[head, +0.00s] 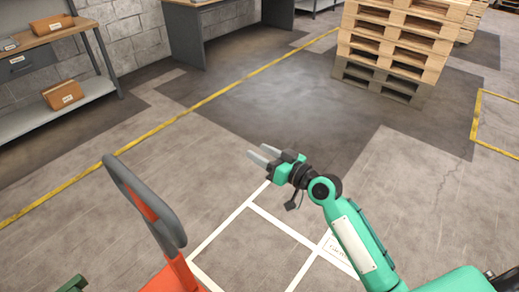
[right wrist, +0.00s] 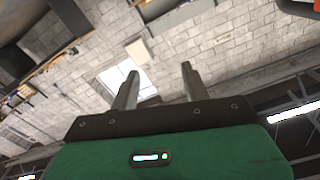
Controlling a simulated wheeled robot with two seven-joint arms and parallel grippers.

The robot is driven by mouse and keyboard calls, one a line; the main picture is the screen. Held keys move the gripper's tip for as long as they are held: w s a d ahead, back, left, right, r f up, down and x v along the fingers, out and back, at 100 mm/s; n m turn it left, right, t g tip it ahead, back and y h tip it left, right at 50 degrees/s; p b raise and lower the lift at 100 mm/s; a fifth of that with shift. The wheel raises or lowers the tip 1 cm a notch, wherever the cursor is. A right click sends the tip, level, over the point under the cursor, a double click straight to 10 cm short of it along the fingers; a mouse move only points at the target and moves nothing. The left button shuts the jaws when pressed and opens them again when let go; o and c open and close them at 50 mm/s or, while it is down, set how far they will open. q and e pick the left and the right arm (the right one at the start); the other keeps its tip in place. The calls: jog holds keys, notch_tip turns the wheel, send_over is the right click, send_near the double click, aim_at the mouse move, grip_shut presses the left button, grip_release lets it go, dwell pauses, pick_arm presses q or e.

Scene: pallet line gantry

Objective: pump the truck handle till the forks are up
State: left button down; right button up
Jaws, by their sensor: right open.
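The truck handle (head: 168,225), a dark grey loop with an orange inner part, leans up at the lower left of the head view. Its orange lower part (head: 175,277) runs out of the bottom edge. The forks are not in view, so their height cannot be told. My right gripper (head: 259,154) is open and empty, to the right of the handle and apart from it. Its two fingers point to the left. They also show in the right wrist view (right wrist: 158,82), with nothing between them. My left gripper is not in view.
Stacked wooden pallets (head: 405,35) stand at the back right. A workbench (head: 48,40) with brown boxes is at the left, and a grey desk (head: 200,30) stands by the block wall. White and yellow lines mark the floor, which is clear in the middle.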

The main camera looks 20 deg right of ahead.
jog(key=shift+w+a, duration=0.3)
jog(key=shift+w, duration=0.15)
grip_shut()
